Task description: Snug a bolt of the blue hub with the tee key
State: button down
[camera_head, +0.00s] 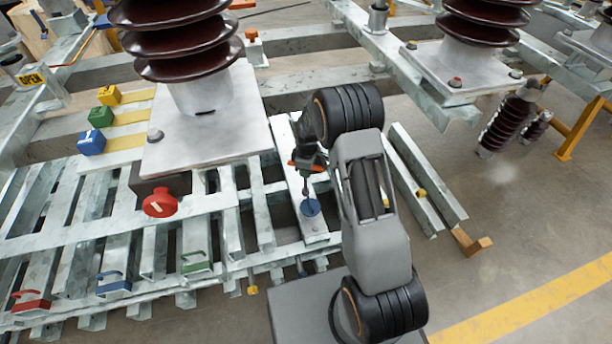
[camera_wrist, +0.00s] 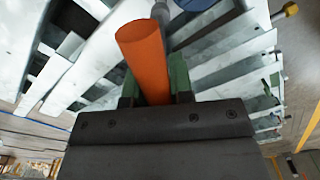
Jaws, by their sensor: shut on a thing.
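The tee key (camera_head: 303,185) has an orange bar handle and a thin grey shaft. My gripper (camera_head: 308,160) is shut on the key and holds it upright above the blue hub. The blue hub (camera_head: 311,208) is a small round disc on a pale metal plate. The key's lower end shows just over the hub's far side; I cannot tell if it touches a bolt. In the wrist view the orange handle (camera_wrist: 143,50) sits between the green-edged fingers of my gripper (camera_wrist: 155,90). A blue patch (camera_wrist: 197,4) at the top edge is probably the hub. The bolts are too small to make out.
A large brown ribbed insulator (camera_head: 185,40) on a pale base stands left of my arm. Yellow, green and blue blocks (camera_head: 91,142), a red knob (camera_head: 160,203) and coloured handles (camera_head: 114,284) lie further left. Slatted metal beams surround the hub. Open floor (camera_head: 510,220) is at right.

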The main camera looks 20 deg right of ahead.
jog(key=shift+r, duration=0.5)
jog(key=b, duration=0.4)
send_over(306, 190)
jog(key=f, duration=0.4)
jog(key=shift+w+d+f, duration=0.1)
jog(key=shift+w+d, duration=0.05)
jog(key=shift+w, duration=0.05)
jog(key=shift+r+p, duration=0.3)
jog(key=shift+f+b, duration=0.45)
jog(key=shift+f, duration=0.65)
dwell(0.5)
